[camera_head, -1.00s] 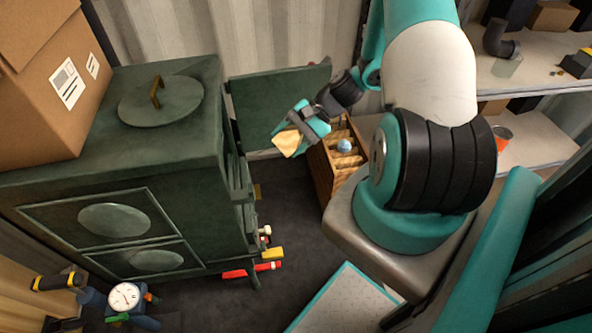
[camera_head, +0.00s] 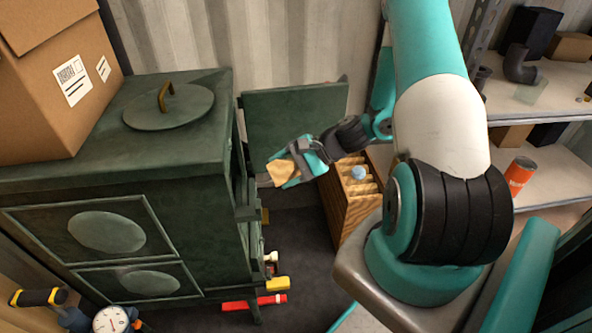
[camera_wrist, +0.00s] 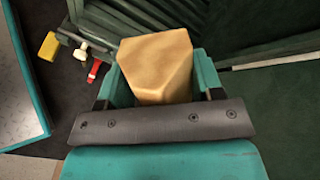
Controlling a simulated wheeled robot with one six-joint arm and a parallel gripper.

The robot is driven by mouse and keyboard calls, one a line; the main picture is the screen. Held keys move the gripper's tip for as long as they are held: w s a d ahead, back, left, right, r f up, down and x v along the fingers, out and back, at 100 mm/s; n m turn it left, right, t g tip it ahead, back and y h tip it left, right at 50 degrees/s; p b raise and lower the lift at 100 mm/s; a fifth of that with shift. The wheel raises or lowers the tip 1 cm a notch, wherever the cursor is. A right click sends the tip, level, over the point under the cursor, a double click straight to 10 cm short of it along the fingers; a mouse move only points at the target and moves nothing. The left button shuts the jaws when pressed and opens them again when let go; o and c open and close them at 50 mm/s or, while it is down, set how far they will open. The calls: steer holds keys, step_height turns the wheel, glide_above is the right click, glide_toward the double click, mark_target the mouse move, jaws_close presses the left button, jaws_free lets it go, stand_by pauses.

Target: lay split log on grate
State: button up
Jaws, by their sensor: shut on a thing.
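The split log (camera_head: 283,173) is a pale tan wedge held in my gripper (camera_head: 290,169). In the wrist view the log (camera_wrist: 157,62) sits between the two teal jaws of my gripper (camera_wrist: 158,85), with its end face toward the camera. My gripper is shut on it, in the air to the right of the dark green stove (camera_head: 190,190), close to its open side. The stove door (camera_head: 295,120) stands swung open behind the gripper. The grate is not clearly visible; the stove's inside is hidden in the head view. Slatted dark green edges (camera_wrist: 240,30) show beyond the log in the wrist view.
A wooden crate (camera_head: 345,215) with a pale blue ball (camera_head: 358,173) stands right of the gripper. A yellow block (camera_head: 278,283) and red bar (camera_head: 250,303) lie low at the stove's foot. A cardboard box (camera_head: 60,80) sits on the stove's top left. Shelves (camera_head: 535,110) stand right.

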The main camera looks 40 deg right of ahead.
steer(key=w+a+f+b, duration=0.1)
steer(key=w+a+b, duration=0.1)
steer(key=w+a, duration=0.2)
steer(key=w+a+f+b, duration=0.2)
steer(key=w+a, duration=0.3)
steer(key=a, duration=0.4)
steer(key=w+a+f+b, duration=0.2)
steer(key=w+a, duration=0.3)
steer(key=a, duration=0.1)
steer(key=shift+a, duration=0.3)
steer(key=shift+a+f, duration=0.2)
steer(key=shift+f, duration=0.05)
steer(key=shift+d+f, duration=0.1)
steer(key=shift+d, duration=0.4)
steer(key=shift+a, duration=0.25)
steer(key=o, duration=1.1)
steer(key=shift+o, duration=0.2)
steer(key=shift+f, duration=0.1)
